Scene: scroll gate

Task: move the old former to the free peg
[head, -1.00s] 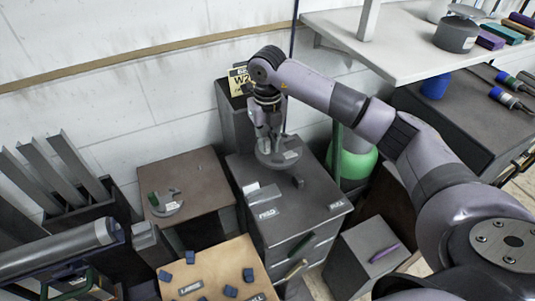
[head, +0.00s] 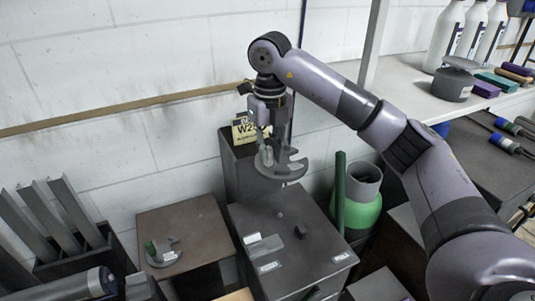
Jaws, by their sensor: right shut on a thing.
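A grey crescent-shaped former (head: 284,170) hangs in my right gripper (head: 266,150), which is shut on it. It is held in the air above the back of the dark cabinet top (head: 285,262), clear of the surface. A short dark peg (head: 300,231) stands bare on the cabinet top, below the former and slightly to its right. A second grey former with a green part (head: 162,252) lies on the brown table (head: 195,224) at left. My left gripper is not in view.
A pale block (head: 252,239) and two white labels are on the cabinet top. A green-and-grey container (head: 359,200) and a green post (head: 340,190) stand right of the cabinet. A yellow W25 sign (head: 244,131) is behind the gripper. A white shelf (head: 415,90) is at right.

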